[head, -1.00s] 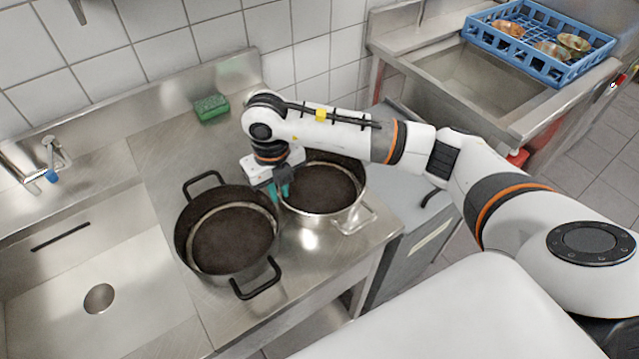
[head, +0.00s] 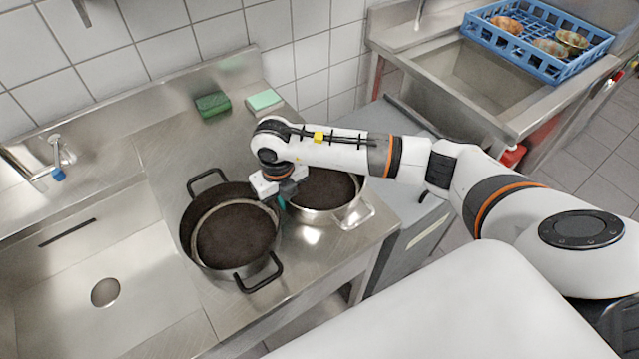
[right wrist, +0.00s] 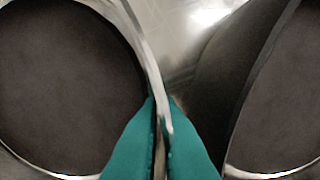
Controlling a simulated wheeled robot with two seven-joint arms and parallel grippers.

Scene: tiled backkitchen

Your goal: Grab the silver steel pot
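The silver steel pot (head: 318,217) stands on the steel counter, with a dark inside and a wire-like handle at its right. My right gripper (head: 281,202) is low at its left wall, partly hidden by the wrist. In the right wrist view, the teal fingers (right wrist: 163,128) are close together on either side of the silver pot's rim (right wrist: 137,32), shut on it. The pot still appears to rest upright on the counter. My left gripper is not in view.
A black pot (head: 237,235) with two dark handles stands just left of the silver pot, close to the fingers. A dark green sponge (head: 212,105) and pale green sponge (head: 264,100) lie behind. A sink (head: 60,270) is left; a blue crate (head: 540,48) is back right.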

